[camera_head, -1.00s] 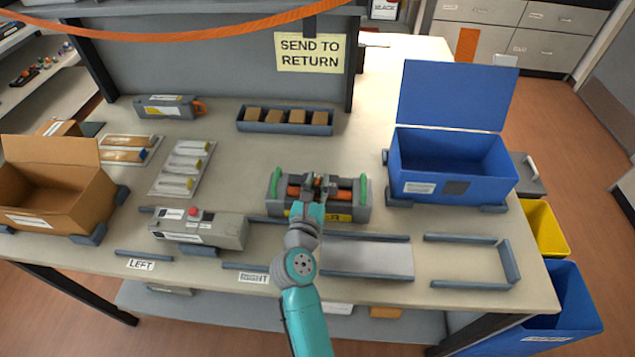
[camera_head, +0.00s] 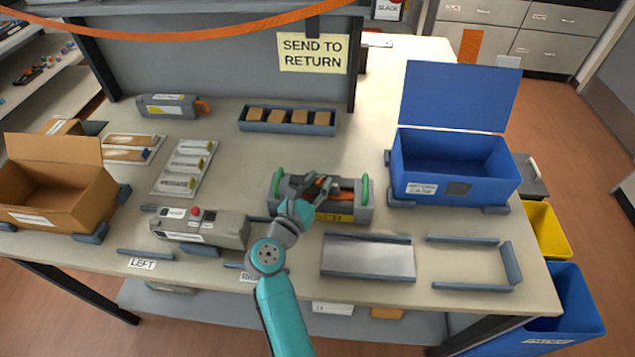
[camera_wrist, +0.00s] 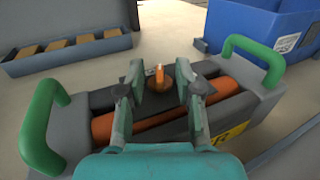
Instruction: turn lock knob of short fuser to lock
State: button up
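The short fuser (camera_head: 346,215) is a dark grey unit on the table with orange rollers, a yellow label and a green handle at each end. In the wrist view it spans the picture, with green handles at left (camera_wrist: 42,122) and right (camera_wrist: 254,54). The lock knob (camera_wrist: 159,77) shows as a small upright orange piece on a dark mount at the fuser's middle. My gripper (camera_wrist: 160,82) is open, its fingers on either side of the knob with visible gaps. In the head view my gripper (camera_head: 318,186) is over the fuser's middle and hides part of it.
A blue lidded bin (camera_head: 452,178) stands to the right, and a grey control box with a red button (camera_head: 200,229) to the left. A metal plate (camera_head: 367,258) lies in front. A tray of brown blocks (camera_head: 287,129) is behind.

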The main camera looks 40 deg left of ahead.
aim_at(317, 183)
jog(key=shift+r, duration=0.1)
notch_tip(317, 183, up, 10)
jog(key=shift+f, duration=0.1)
dwell(0.4)
